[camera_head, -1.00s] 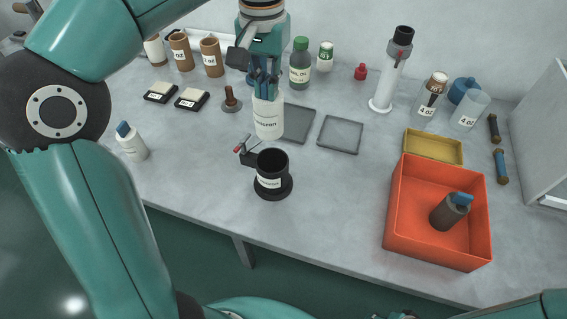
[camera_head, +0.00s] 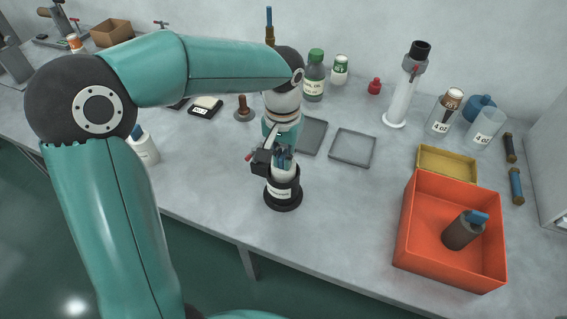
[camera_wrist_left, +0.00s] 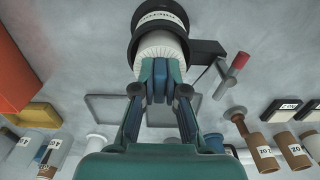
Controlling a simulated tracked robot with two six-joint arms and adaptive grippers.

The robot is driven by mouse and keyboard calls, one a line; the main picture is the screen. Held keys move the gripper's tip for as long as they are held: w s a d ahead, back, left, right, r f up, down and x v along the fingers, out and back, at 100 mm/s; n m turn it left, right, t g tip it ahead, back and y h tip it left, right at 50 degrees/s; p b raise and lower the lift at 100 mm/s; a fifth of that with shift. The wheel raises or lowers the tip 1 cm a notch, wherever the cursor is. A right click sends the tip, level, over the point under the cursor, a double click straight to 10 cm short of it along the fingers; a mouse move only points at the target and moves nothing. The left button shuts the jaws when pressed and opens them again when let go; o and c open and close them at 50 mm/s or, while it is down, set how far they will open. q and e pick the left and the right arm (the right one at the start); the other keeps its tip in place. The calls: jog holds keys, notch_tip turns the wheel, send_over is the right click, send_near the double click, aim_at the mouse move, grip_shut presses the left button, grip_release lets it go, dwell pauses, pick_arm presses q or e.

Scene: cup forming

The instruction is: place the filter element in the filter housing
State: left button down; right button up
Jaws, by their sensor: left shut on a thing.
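The black filter housing (camera_head: 283,196) with a white label stands upright on the grey bench, a side arm with a red handle at its left. My left gripper (camera_head: 283,158) is right above it, pointing down and shut on the white filter element (camera_head: 285,173). The element's lower part is inside the housing mouth and its upper part shows above the rim. In the left wrist view the pleated white element (camera_wrist_left: 161,46) runs from the fingertips (camera_wrist_left: 160,75) into the dark housing ring (camera_wrist_left: 133,45). How deep it sits is hidden. My right gripper is not in view.
An orange bin (camera_head: 423,250) holding a dark bottle stands at right, a yellow tray (camera_head: 447,165) behind it. Flat grey trays (camera_head: 352,148) lie behind the housing. A white bottle (camera_head: 145,150) stands at left. The bench between housing and orange bin is clear.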

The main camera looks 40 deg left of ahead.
aim_at(282, 169)
pick_arm(q)
notch_tip(282, 169, down, 2)
jog(key=shift+f, duration=0.15)
jog(key=shift+s+d+f+b, duration=0.15)
jog(key=shift+s+f+b, duration=0.2)
jog(key=shift+f+b, duration=0.3)
jog(key=c, duration=1.3)
grip_release()
jog(key=shift+f, duration=0.1)
jog(key=shift+o, duration=0.5)
jog(key=shift+w+f, duration=0.1)
jog(key=shift+w, duration=0.15)
